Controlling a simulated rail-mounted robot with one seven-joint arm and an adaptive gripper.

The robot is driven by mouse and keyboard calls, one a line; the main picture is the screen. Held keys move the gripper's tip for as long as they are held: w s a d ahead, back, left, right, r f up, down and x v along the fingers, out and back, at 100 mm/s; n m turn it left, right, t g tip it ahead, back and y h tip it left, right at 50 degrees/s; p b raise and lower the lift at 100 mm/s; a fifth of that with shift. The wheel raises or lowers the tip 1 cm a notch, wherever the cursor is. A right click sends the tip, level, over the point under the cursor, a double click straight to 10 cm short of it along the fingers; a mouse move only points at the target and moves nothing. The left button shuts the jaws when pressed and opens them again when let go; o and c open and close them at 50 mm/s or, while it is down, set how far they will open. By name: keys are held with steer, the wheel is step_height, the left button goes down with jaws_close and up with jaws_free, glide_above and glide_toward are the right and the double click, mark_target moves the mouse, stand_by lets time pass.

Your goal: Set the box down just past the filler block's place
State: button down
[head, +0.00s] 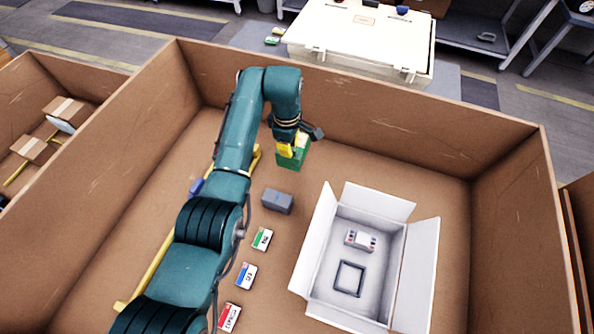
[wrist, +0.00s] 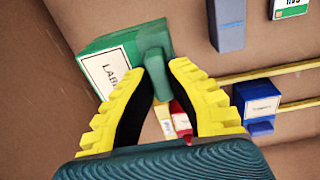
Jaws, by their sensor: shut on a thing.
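A green box (head: 292,161) with a white label is in my gripper (head: 290,148), near the far wall of the big cardboard bin. In the wrist view, the yellow fingers of my gripper (wrist: 162,72) are shut on a green tab of the box (wrist: 106,62). I cannot tell whether the box touches the floor. A grey-blue block (head: 278,201), which may be the filler block, lies on the bin floor nearer the camera. It also shows at the top of the wrist view (wrist: 227,25).
An open white carton (head: 296,277) stands to the right, holding a small white item (head: 360,239) and a dark square frame (head: 349,279). Green (head: 262,238), blue (head: 246,276) and red (head: 229,318) cards lie in a row. A blue box (wrist: 257,100) sits by the yellow bars.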

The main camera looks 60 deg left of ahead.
mark_target(289, 163)
step_height(289, 163, down, 8)
steer(key=shift+s+b, duration=0.1)
steer(key=shift+b, duration=1)
steer(key=shift+f, duration=0.15)
steer(key=c, duration=1.2)
jaws_free()
step_height(289, 163, up, 12)
steer(key=p, duration=0.4)
steer(key=shift+s+d, duration=0.15)
